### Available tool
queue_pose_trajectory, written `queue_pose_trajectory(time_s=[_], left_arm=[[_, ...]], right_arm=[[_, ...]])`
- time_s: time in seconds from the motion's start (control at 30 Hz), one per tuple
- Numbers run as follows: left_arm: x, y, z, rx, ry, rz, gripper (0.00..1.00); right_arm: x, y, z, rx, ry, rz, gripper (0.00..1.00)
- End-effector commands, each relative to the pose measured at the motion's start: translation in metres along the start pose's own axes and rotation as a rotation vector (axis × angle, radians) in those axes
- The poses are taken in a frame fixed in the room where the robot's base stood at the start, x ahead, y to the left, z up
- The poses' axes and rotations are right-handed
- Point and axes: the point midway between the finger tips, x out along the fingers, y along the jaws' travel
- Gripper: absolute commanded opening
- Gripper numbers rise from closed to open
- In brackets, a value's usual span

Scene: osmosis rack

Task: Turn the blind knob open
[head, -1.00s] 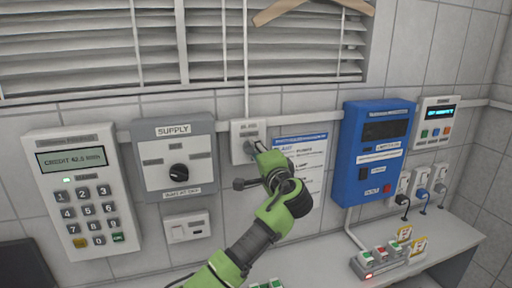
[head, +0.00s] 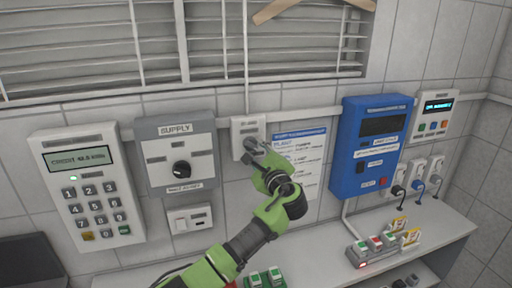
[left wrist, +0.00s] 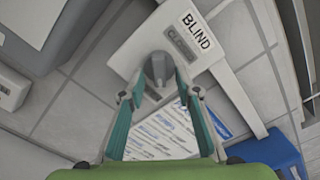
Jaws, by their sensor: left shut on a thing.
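The blind control (head: 248,127) is a small light-grey box on the tiled wall below the window. In the left wrist view its plate (left wrist: 149,46) carries a "BLIND" label and a grey "CLOSED" label. The grey blind knob (left wrist: 159,67) sits between the fingertips of my left gripper (left wrist: 158,82), which is shut on it. In the head view the left gripper (head: 254,149) reaches the box from below and mostly hides the knob. The blind (head: 70,45) hangs above with slats apart. My right gripper is not in view.
A supply panel (head: 176,130) with a black knob and a keypad unit (head: 70,205) are to the left. A notice sheet (head: 305,150) and a blue box (head: 350,160) are to the right. A shelf (head: 330,245) below holds small coloured blocks.

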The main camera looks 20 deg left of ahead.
Motion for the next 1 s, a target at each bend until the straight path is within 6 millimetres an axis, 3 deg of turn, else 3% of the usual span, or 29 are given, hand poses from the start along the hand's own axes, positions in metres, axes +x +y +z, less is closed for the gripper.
queue_pose_trajectory(time_s=[0.33, 0.83, 0.87, 0.9, 1.0], left_arm=[[-0.0003, 0.0013, -0.0007, 0.122, 0.002, -0.001, 0.09], [-0.0002, 0.0022, -0.001, 0.14, 0.002, 0.0, 0.09], [-0.0002, 0.0023, -0.001, 0.14, 0.002, 0.0, 0.35], [-0.0002, 0.0023, -0.001, 0.14, 0.002, 0.0, 0.46], [-0.0002, 0.0022, -0.0008, 0.139, 0.002, 0.0, 0.47]], right_arm=[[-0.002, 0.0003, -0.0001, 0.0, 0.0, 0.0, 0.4], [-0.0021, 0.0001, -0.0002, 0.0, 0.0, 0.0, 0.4], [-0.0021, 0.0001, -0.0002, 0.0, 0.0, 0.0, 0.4], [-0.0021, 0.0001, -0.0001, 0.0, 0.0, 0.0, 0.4], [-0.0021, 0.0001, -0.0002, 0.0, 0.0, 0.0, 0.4]])
